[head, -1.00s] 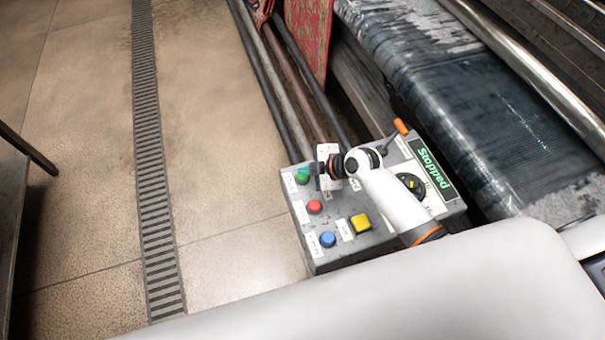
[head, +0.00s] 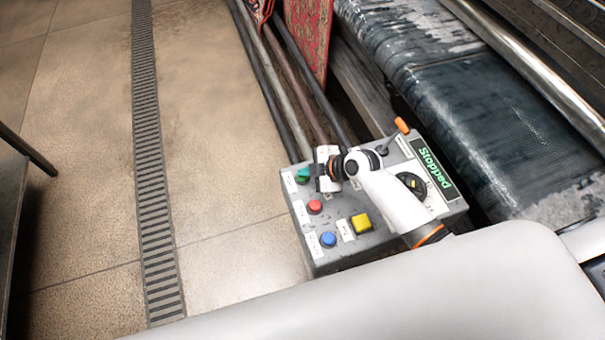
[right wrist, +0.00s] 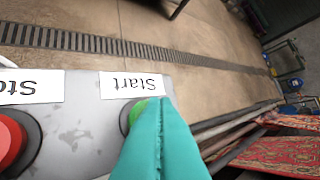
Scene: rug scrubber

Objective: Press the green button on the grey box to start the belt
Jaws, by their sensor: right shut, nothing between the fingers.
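The grey box (head: 335,252) stands at the centre right of the head view, its display (head: 433,167) reading "Stopped". The green button (head: 301,178) is at its far left corner; in the right wrist view the green button (right wrist: 136,112) sits beside the "Start" label, partly hidden by my fingers. My right gripper (head: 308,172) is shut and empty, its tips right at the green button. The teal fingers of this gripper (right wrist: 161,108) overlap the button in the wrist view; I cannot tell whether they touch it. My left gripper is out of view.
A red button (head: 315,206), a blue button (head: 328,240), a yellow button (head: 361,223) and a dial (head: 411,186) share the box's top. An orange-tipped lever (head: 402,125) stands at its back edge. The wet belt (head: 480,110) lies right; open floor lies left.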

